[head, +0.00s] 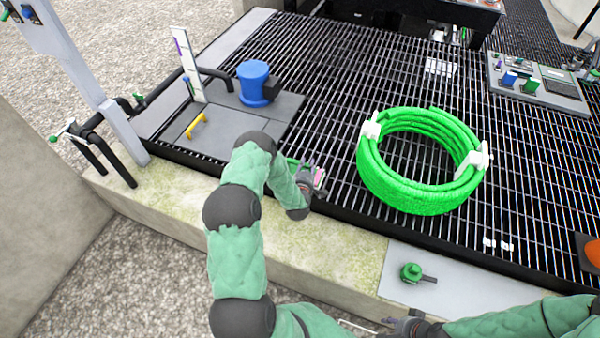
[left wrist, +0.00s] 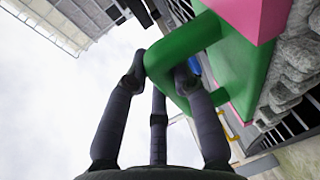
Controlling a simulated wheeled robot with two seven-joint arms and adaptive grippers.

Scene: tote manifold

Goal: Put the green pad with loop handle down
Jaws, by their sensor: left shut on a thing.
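My left gripper (head: 312,178) is over the near edge of the grating, left of the green hose coil. In the left wrist view its dark fingers (left wrist: 162,72) are shut around the green loop handle (left wrist: 190,42) of the pad. A pink block (left wrist: 250,14) shows beside the handle. In the head view only small green and pink bits of the pad show, the rest hidden by my left arm and gripper. I cannot tell whether the pad touches anything below. My right gripper (head: 408,325) is at the bottom edge, its fingers unclear.
A large green hose coil (head: 420,195) lies on the dark grating (head: 330,75). A blue-topped cylinder (head: 253,80) and yellow handle (head: 196,125) are on grey plates at left. A green knob (head: 411,271) sits on a pale front plate. Grating between the cylinder and coil is clear.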

